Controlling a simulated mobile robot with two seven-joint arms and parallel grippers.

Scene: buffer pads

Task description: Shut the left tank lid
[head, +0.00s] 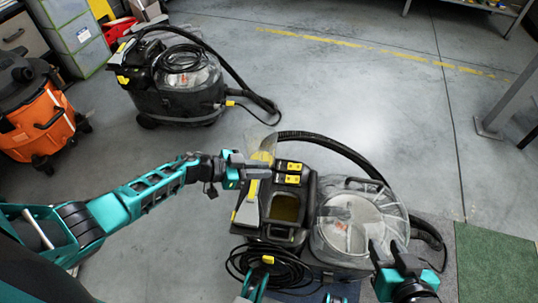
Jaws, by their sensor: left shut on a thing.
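The black cleaning machine (297,233) stands in front of me, with its left tank (286,207) open at the top. The left tank lid (249,208), grey with a yellow strip, stands raised and tilted at the left side of the opening. My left gripper (262,166) is shut on the lid near its far end, and its fingers hide part of it. My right gripper (386,254) is open and empty at the right, by the clear round dome (349,222) of the machine. I cannot tell whether it touches the dome.
A black hose (335,144) curves behind the machine, and a coiled cable (270,266) hangs at its front. A second similar machine (177,85) and an orange vacuum (40,121) stand at the back left. A green mat (494,265) lies right.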

